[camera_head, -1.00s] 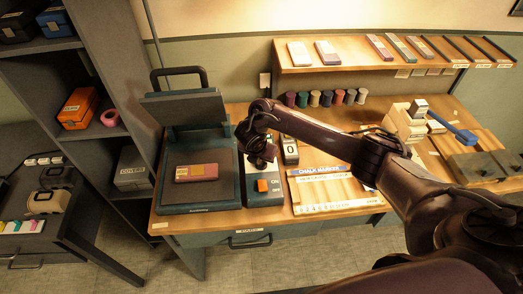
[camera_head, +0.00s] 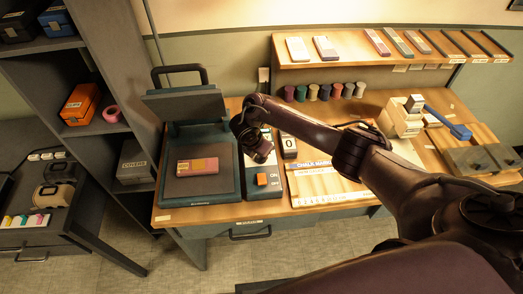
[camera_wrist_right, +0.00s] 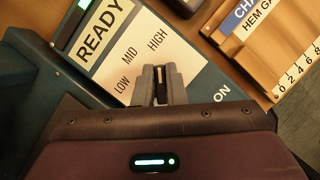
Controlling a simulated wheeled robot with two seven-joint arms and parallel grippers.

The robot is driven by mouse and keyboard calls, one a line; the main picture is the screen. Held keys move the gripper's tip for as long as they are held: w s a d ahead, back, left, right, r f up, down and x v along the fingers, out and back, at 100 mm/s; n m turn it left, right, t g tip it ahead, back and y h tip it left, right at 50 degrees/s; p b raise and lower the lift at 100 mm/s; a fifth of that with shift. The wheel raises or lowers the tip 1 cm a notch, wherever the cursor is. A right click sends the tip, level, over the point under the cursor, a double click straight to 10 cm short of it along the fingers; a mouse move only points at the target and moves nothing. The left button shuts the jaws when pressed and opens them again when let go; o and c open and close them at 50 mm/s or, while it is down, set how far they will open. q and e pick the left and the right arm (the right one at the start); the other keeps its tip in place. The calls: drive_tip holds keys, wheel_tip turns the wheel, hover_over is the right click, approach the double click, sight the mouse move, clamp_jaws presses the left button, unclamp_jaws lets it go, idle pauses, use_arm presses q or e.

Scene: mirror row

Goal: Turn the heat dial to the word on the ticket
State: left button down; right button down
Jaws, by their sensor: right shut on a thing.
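My right gripper (camera_wrist_right: 160,75) is shut over the control panel (camera_wrist_right: 105,55), on what appears to be the heat dial. The dial is almost wholly hidden by the fingers. The panel's white face reads LOW, MID and HIGH around the fingertips, with a large READY beside a green light (camera_wrist_right: 84,4). In the head view my right gripper (camera_head: 258,152) comes down on the panel, left of centre. An orange switch (camera_head: 262,179) sits below it. I cannot make out a ticket or its word. My left gripper is not in view.
The press (camera_head: 175,200) stands left of the panel, lid raised, with a pink and yellow block (camera_head: 198,166) on its bed. A striped board (camera_head: 335,190) lies to the right. Spools (camera_head: 325,94) stand behind my arm. A shelf (camera_head: 350,62) runs above.

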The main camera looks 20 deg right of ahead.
sight(256, 164)
drive_tip(key=c, duration=1.5)
unclamp_jaws()
drive_tip(key=p+v, duration=0.1)
drive_tip(key=v, duration=0.7)
drive_tip(key=shift+w+p, duration=0.1)
drive_tip(key=shift+p, duration=0.3)
